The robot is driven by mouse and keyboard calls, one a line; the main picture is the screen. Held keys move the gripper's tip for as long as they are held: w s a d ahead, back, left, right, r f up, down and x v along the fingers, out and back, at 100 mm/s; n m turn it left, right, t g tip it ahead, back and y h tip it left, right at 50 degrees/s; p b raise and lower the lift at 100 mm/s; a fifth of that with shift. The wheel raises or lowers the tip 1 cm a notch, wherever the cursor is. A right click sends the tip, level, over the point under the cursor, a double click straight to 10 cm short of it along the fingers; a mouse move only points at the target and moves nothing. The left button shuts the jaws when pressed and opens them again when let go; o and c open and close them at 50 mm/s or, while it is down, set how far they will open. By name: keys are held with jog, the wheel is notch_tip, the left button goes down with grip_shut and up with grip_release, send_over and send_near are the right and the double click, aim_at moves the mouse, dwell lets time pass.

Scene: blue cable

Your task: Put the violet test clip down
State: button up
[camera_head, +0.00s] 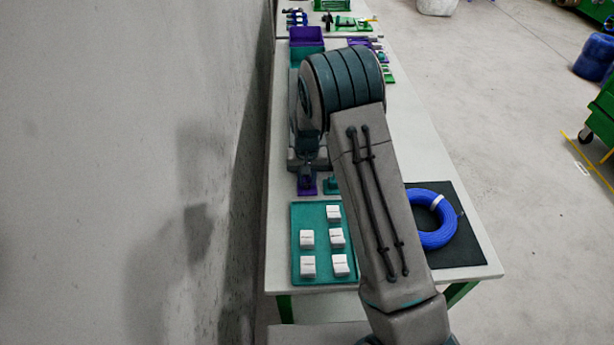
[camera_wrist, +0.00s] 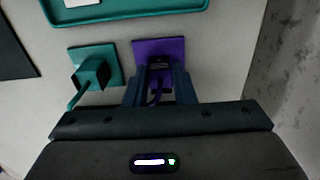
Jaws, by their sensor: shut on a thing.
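In the wrist view a violet square (camera_wrist: 140,48) lies on the table. The violet test clip (camera_wrist: 157,88), mostly dark in shadow, shows between the fingers of my gripper (camera_wrist: 160,80), over the square. My gripper is shut on the clip. The fingers hide part of it, and I cannot tell whether its underside touches the square. In the head view the violet square and clip show as a small violet patch (camera_head: 307,186) beside the wall-side table edge, below my gripper.
A teal clip (camera_wrist: 92,72) with a short lead sits on a teal square just left. A teal tray (camera_head: 318,218) with several white blocks is close by. A blue cable coil (camera_head: 433,235) lies on a black mat (camera_head: 470,245). A wall runs along the table's left.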

aim_at(307, 181)
jog(key=shift+f, duration=0.1)
jog(key=o, duration=0.9)
jog(key=shift+o, duration=0.2)
notch_tip(307, 181, up, 11)
jog(key=b, duration=0.1)
jog(key=s+d+r, duration=0.5)
jog(key=s+r, duration=0.2)
jog(key=r, duration=0.2)
jog(key=s+d+r+t, duration=0.1)
jog(key=s+d+r, duration=0.1)
jog(key=s, duration=0.9)
jog(key=s+d+r+t, duration=0.2)
jog(key=s+d, duration=0.3)
jog(key=s, duration=0.6)
jog(key=shift+s, duration=0.4)
jog(key=shift+r, duration=0.1)
